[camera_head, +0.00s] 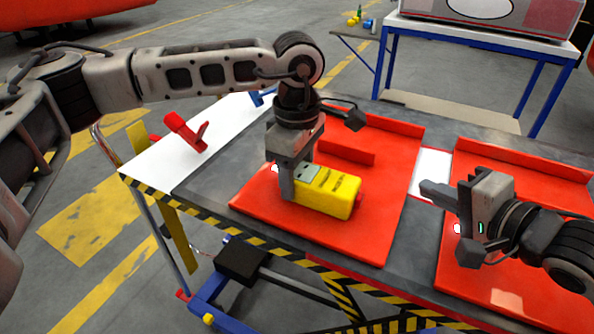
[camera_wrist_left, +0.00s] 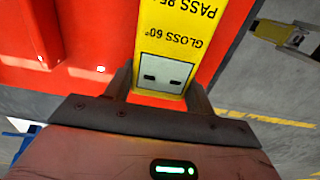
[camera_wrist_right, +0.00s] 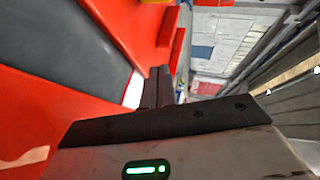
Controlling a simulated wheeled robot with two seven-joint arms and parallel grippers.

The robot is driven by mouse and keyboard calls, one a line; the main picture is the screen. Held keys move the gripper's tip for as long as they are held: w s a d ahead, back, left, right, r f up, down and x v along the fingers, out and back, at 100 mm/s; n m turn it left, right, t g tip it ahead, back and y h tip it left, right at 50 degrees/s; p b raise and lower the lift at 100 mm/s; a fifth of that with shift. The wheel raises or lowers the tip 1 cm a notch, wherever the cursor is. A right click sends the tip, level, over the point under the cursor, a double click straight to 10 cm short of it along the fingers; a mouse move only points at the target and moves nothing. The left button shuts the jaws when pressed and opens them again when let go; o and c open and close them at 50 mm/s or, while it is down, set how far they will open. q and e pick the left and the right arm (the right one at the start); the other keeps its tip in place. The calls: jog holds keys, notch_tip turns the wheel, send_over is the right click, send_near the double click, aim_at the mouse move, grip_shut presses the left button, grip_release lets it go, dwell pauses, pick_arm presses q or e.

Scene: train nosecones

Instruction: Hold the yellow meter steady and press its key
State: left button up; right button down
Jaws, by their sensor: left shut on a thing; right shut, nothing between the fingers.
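The yellow meter (camera_head: 335,192) lies lengthwise over the left red mat (camera_head: 372,235); I cannot tell if it touches the mat. A small red part shows at its right end. My left gripper (camera_head: 288,184) is shut on the meter's left end. In the left wrist view the meter (camera_wrist_left: 178,42) sits between both fingers, with a grey panel (camera_wrist_left: 165,73) and black print, "GLOSS 60°" and "PASS". My right gripper (camera_head: 428,190) is shut and empty, to the right of the meter and apart from it. Its closed fingertips (camera_wrist_right: 160,82) show in the right wrist view.
A red clamp-like object (camera_head: 186,131) lies on the white panel at the left. A second red mat (camera_head: 515,290) lies under my right gripper. Red raised strips (camera_head: 345,152) stand behind the meter. Grey tabletop separates the mats.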

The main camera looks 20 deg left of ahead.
aim_at(383, 225)
pick_arm(q)
jog(key=shift+s+f, duration=0.15)
jog(key=shift+f, duration=0.1)
pick_arm(e)
jog(key=shift+m+g+h, duration=0.4)
jog(key=shift+g+h, duration=0.5)
jog(key=s, duration=0.1)
jog(key=s+d+f, duration=0.1)
jog(key=s, duration=0.1)
jog(key=s+d+f, duration=0.1)
jog(key=shift+s+f, duration=0.15)
jog(key=shift+f, duration=0.1)
jog(key=shift+w+a, duration=0.15)
jog(key=shift+a, duration=2)
jog(key=shift+w+a, duration=0.15)
jog(key=shift+a, duration=2)
jog(key=shift+a, duration=0.1)
jog(key=shift+a, duration=0.5)
jog(key=shift+d, duration=0.6)
jog(key=shift+d, duration=0.1)
